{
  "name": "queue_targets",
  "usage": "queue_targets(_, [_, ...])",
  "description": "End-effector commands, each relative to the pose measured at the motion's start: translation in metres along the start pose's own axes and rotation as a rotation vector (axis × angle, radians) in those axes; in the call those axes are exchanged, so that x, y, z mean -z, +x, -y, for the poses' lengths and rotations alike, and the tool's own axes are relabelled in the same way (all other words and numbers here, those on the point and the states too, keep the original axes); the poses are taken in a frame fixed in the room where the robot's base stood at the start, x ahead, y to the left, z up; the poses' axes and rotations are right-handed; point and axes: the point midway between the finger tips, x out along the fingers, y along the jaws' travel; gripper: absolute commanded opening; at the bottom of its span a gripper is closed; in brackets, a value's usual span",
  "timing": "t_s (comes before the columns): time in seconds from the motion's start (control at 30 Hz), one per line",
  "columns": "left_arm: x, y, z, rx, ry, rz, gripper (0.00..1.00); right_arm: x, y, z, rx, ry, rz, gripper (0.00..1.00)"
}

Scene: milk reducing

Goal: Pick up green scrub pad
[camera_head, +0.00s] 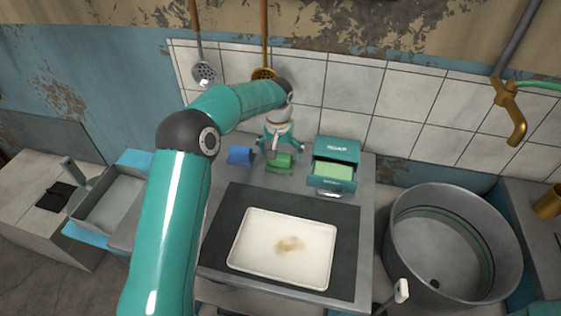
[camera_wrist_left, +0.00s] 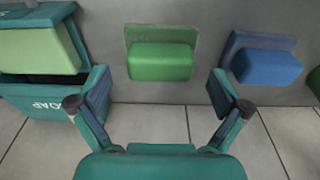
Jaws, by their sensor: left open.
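The green scrub pad (camera_head: 279,164) lies on the metal table near the tiled wall, between a blue pad and a teal box. In the left wrist view the green pad (camera_wrist_left: 161,62) is centred ahead of my gripper. My left gripper (camera_head: 277,146) is over the pad in the head view. In the left wrist view its fingers (camera_wrist_left: 160,92) are spread wide on either side of the pad, with nothing between them. Part of the pad is hidden by the gripper in the head view. My right gripper does not show.
The blue pad (camera_head: 240,156) sits close on the left. The teal soap box (camera_head: 338,150), holding a pale green block, stands close on the right. A white tray (camera_head: 245,254) with a brown stain lies on a dark mat in front. A large metal pot (camera_head: 398,243) stands at right.

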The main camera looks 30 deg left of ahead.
Motion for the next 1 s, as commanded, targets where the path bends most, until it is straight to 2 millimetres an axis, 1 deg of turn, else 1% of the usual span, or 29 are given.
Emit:
queue_targets(0.1, [-0.001,0.015,0.000,0.001,0.000,0.003,1.00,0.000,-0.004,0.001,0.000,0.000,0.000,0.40])
queue_targets(0.2, [0.000,0.022,0.000,0.001,0.000,0.001,1.00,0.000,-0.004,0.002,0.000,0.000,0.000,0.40])
queue_targets(0.43, [0.000,0.024,0.001,0.000,0.000,0.000,1.00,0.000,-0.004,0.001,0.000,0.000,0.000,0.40])
queue_targets(0.77, [0.000,0.023,0.000,0.000,0.000,0.000,0.45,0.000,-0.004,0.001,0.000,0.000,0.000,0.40])
queue_targets(0.8, [0.000,0.023,0.000,0.000,0.001,0.000,0.38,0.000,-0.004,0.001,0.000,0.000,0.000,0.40])
queue_targets(1.0, [0.000,0.023,0.000,0.000,0.001,-0.001,0.38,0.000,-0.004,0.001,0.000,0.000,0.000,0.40])
